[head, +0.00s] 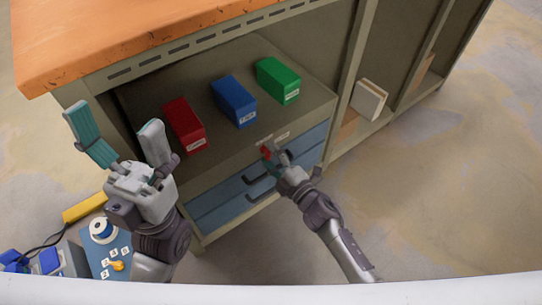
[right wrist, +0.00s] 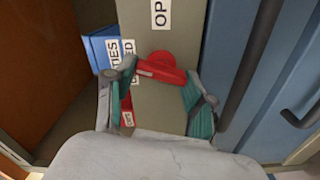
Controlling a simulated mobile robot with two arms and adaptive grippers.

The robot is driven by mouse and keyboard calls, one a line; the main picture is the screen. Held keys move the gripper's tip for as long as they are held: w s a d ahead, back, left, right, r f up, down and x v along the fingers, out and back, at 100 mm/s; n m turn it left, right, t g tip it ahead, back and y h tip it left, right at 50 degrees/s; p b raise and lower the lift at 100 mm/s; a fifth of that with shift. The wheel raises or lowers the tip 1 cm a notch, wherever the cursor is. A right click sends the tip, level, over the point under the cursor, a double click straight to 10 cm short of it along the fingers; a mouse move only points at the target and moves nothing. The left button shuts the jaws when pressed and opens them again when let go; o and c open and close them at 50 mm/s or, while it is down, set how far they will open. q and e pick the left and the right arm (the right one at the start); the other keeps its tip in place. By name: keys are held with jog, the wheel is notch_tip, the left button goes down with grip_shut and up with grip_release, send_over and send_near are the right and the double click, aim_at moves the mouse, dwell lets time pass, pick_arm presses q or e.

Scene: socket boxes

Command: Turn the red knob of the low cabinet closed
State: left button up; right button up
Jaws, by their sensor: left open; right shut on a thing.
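The red knob (head: 266,152) sits on the front edge of the low cabinet (head: 240,142), above the blue drawers. In the right wrist view the red knob (right wrist: 162,66) shows a round base with a bar across it and a white label on the bar. My right gripper (head: 273,158) is at the knob; in the wrist view its teal fingers (right wrist: 158,100) stand on both sides of the bar, shut on it. A label reading "OP..." is above the knob, and another label left of it is partly hidden. My left gripper (head: 120,135) is open and empty, raised left of the shelf.
Red (head: 184,126), blue (head: 234,101) and green (head: 278,80) boxes stand on the cabinet shelf. Blue drawers (head: 235,192) with dark handles are below. An orange worktop (head: 130,35) overhangs above. A blue panel with a spool (head: 103,230) lies at lower left.

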jog(key=shift+f+n+b, duration=0.1)
jog(key=shift+n+b, duration=0.3)
jog(key=shift+n, duration=1.2)
jog(key=o, duration=1.2)
jog(key=shift+c, duration=0.2)
jog(key=v, duration=1.2)
